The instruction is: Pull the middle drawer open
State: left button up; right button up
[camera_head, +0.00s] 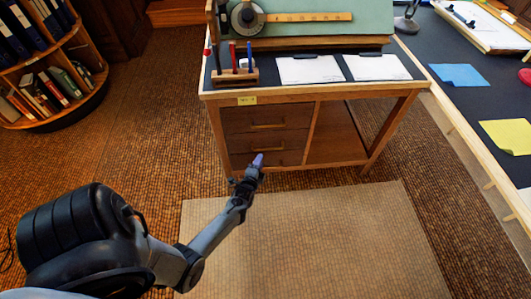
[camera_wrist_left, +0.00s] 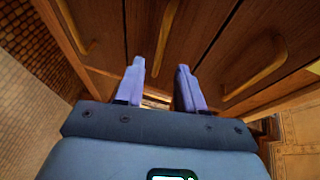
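The wooden desk's drawer stack (camera_head: 240,117) looks closed in the head view. Its upper handle (camera_head: 268,125) and the handle below it (camera_head: 268,147) are visible. My left gripper (camera_head: 258,160) is low in front of the stack and covers part of its lower front. In the left wrist view, the gripper's two bluish fingers (camera_wrist_left: 160,66) are apart, in front of the middle drawer front (camera_wrist_left: 165,25). I cannot tell about contact. My right gripper is out of view.
Handles on the neighbouring fronts flank the gripper, one at left (camera_wrist_left: 77,30) and one at right (camera_wrist_left: 255,75). An open cubby (camera_head: 340,132) is right of the drawers. A pale rug (camera_head: 320,235) covers the clear floor in front. A dark-topped table (camera_head: 450,105) stands at right.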

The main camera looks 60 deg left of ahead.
aim_at(265, 149)
pick_arm(q)
jog(key=b+x, duration=0.4)
jog(key=x, duration=0.5)
jog(key=shift+w+a+r+b, duration=0.1)
jog(key=shift+b, duration=0.3)
grip_shut()
